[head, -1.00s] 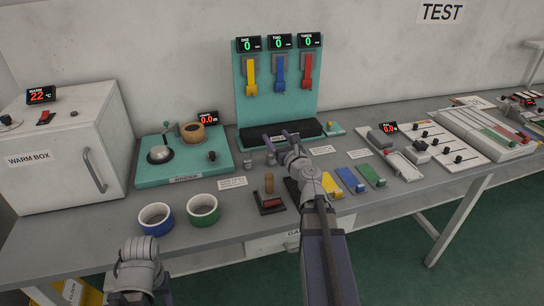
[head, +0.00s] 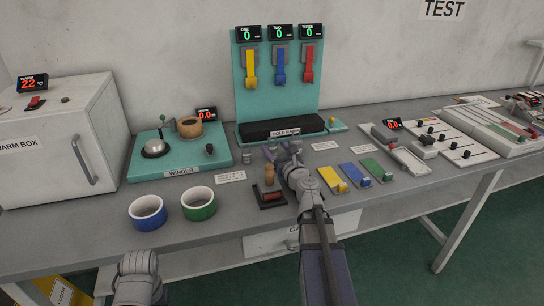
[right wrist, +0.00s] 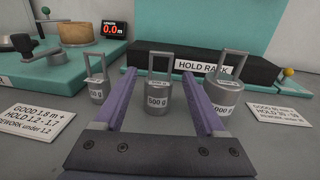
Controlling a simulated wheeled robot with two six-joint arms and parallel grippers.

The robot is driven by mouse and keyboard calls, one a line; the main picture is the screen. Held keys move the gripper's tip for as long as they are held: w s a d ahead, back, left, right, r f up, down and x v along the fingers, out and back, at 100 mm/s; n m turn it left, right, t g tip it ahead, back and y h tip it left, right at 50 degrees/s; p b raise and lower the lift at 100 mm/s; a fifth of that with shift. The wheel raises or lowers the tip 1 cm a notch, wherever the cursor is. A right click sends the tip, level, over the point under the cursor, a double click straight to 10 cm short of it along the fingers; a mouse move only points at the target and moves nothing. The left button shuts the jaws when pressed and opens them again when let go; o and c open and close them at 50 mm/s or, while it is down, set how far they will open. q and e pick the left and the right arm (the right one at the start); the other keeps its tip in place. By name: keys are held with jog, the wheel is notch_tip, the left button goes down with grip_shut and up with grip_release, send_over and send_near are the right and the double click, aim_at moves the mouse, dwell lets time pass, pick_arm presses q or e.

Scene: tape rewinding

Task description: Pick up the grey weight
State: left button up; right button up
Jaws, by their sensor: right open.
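Three grey weights with loop handles stand in a row on the bench in the right wrist view: a small one at the left (right wrist: 97,88), one marked 500 g in the middle (right wrist: 158,98), and a larger one marked 1000 g at the right (right wrist: 224,100). My right gripper (right wrist: 160,74) is open and empty, its purple fingers to either side of the 500 g weight in the picture. In the head view the right gripper (head: 284,150) is in front of the rack and covers part of the weights; the small weight (head: 247,157) shows left of it. My left jaws are not visible.
The hold rack (head: 275,85) stands behind the weights. A wooden-handled stamp-like tool (head: 269,180) stands close to my right arm. Printed cards lie nearby.

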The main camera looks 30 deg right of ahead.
jog(key=w, duration=0.4)
jog(key=w+d, duration=0.1)
jog(key=w, duration=0.1)
jog(key=shift+w, duration=0.1)
jog(key=shift+a, duration=0.1)
jog(key=shift+c, duration=0.4)
grip_shut()
dwell(0.8)
